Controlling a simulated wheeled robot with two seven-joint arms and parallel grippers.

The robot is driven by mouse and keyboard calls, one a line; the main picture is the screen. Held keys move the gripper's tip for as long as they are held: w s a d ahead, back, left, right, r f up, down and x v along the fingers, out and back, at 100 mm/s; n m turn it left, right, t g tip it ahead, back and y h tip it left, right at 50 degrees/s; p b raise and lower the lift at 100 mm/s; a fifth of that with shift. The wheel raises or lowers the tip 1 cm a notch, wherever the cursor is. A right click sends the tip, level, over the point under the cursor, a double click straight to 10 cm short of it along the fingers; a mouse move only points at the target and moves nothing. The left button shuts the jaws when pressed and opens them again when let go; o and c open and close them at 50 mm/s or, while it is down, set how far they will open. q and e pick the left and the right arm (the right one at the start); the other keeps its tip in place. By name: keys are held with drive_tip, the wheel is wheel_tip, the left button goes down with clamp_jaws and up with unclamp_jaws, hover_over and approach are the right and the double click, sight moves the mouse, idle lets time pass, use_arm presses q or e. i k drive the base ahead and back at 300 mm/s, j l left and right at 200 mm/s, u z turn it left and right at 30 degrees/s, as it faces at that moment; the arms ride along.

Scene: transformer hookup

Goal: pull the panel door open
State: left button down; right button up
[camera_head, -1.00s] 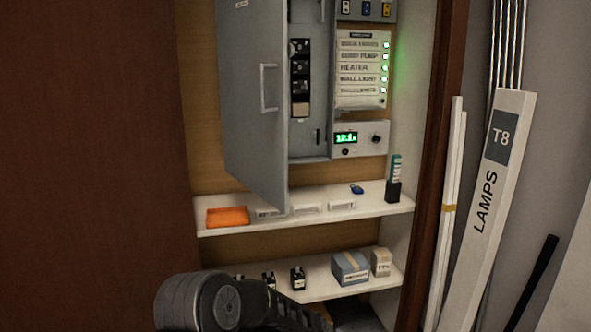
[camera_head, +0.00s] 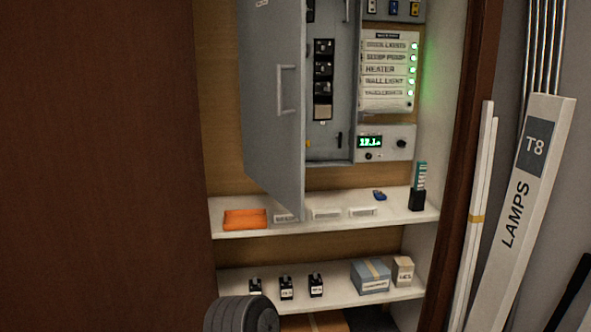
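The grey panel door (camera_head: 265,110) stands partly open, swung out to the left of the panel. Its upright pale handle (camera_head: 287,90) is on the door's face. The panel box (camera_head: 332,150) behind it shows a column of black breakers (camera_head: 323,68) through the gap. A dark, ribbed round part of my arm shows at the bottom edge, below the shelves and well apart from the door. Neither gripper's fingers are in view, and nothing touches the handle.
The upper shelf (camera_head: 325,222), below the door, bears an orange tray (camera_head: 245,219), pale boxes and a dark holder (camera_head: 417,199). The lower shelf (camera_head: 335,297) bears small black units and a blue-grey box (camera_head: 371,276). A lamp carton (camera_head: 522,200) leans at right. A brown surface (camera_head: 100,160) fills the left.

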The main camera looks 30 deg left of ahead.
sight(272, 50)
drive_tip(key=i+l+u, duration=0.15)
drive_tip(key=u, duration=0.25)
drive_tip(key=i+l+u, duration=0.35)
